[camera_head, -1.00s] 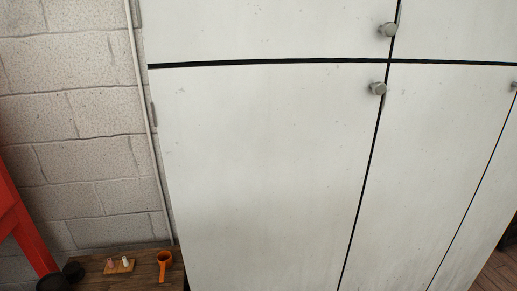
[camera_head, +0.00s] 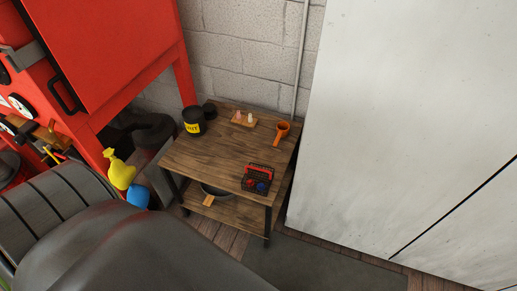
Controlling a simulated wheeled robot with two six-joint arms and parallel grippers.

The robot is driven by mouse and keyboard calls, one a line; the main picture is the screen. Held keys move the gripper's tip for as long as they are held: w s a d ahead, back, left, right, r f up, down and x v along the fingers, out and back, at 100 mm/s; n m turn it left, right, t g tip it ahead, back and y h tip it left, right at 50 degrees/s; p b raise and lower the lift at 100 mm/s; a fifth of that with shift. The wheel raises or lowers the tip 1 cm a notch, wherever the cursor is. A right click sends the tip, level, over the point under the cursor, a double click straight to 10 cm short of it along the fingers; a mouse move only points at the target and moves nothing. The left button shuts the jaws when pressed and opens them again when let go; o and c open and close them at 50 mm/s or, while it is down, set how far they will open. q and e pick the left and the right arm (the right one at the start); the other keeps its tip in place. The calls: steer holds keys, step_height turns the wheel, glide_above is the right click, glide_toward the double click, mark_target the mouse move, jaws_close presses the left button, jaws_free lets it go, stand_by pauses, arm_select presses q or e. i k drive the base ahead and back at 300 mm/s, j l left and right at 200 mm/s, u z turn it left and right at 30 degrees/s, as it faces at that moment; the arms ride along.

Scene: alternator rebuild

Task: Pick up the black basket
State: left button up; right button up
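A small black basket (camera_head: 257,180) with a red handle bar stands on the wooden side table (camera_head: 222,151), near its front right corner. Something red and something blue show inside it. Neither of my grippers is in the head view, so I cannot see how they stand to the basket.
The table also bears a black tub with a yellow label (camera_head: 194,121), a small wooden board (camera_head: 244,119) and an orange cup (camera_head: 282,129). A dark pan (camera_head: 216,190) is on the lower shelf. A white cabinet (camera_head: 390,120) stands right, a red machine (camera_head: 110,45) left. A dark mat (camera_head: 320,264) lies in front.

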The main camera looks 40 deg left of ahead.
mark_target(270, 176)
steer(key=u, duration=1.05)
